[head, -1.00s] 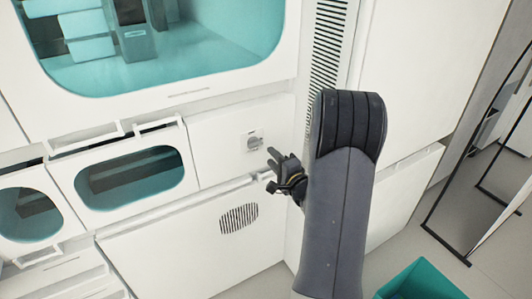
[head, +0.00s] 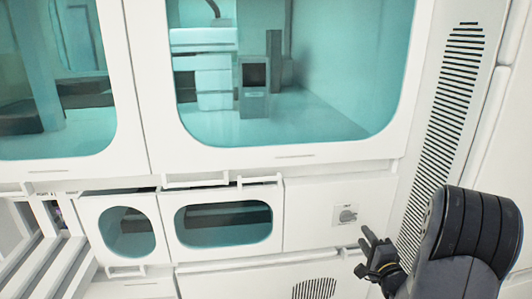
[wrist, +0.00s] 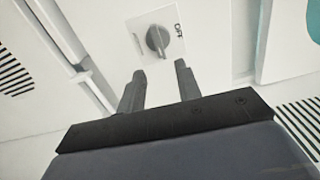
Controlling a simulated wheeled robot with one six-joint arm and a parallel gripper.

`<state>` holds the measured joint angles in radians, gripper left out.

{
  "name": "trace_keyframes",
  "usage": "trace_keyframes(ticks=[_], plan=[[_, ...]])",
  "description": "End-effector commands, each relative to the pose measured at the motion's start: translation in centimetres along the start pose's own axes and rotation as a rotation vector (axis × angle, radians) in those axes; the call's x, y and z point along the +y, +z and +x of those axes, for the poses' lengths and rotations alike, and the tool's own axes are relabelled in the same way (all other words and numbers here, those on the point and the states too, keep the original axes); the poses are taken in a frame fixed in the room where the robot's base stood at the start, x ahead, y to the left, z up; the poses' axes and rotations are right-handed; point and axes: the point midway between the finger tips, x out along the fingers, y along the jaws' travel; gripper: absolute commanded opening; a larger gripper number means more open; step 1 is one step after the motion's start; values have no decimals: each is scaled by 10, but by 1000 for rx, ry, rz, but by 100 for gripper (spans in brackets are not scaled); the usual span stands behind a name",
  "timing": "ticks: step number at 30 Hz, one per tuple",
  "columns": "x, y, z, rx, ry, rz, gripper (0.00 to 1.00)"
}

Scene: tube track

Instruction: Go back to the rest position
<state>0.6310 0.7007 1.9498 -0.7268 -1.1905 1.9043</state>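My gripper (head: 369,250) shows at the lower right of the head view, in front of the white cabinet front. In the wrist view my gripper (wrist: 158,82) has its two dark fingers apart, with nothing between them. A grey rotary knob (head: 348,215) on a square plate sits on the cabinet panel, just above and left of the gripper in the head view. In the wrist view the knob (wrist: 158,41) lies beyond the fingertips, apart from them. Its plate bears a short label reading "OFF".
A large teal-lit window (head: 300,125) fills the upper cabinet. Two small windowed drawers (head: 168,258) with handles sit below it. A slatted vent (head: 437,140) runs down the right side. White rails (head: 45,245) stand at the lower left.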

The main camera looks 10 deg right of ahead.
Motion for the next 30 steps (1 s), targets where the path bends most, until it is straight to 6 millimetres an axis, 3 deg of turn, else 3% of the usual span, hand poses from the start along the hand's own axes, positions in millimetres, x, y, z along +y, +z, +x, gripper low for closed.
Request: trace_keyframes(ticks=[6,13,30], plan=[[-1,1,43,-3,-1,1,33],[-1,1,70,-1,-1,1,33],[-1,0,69,1,0,-17,33]])
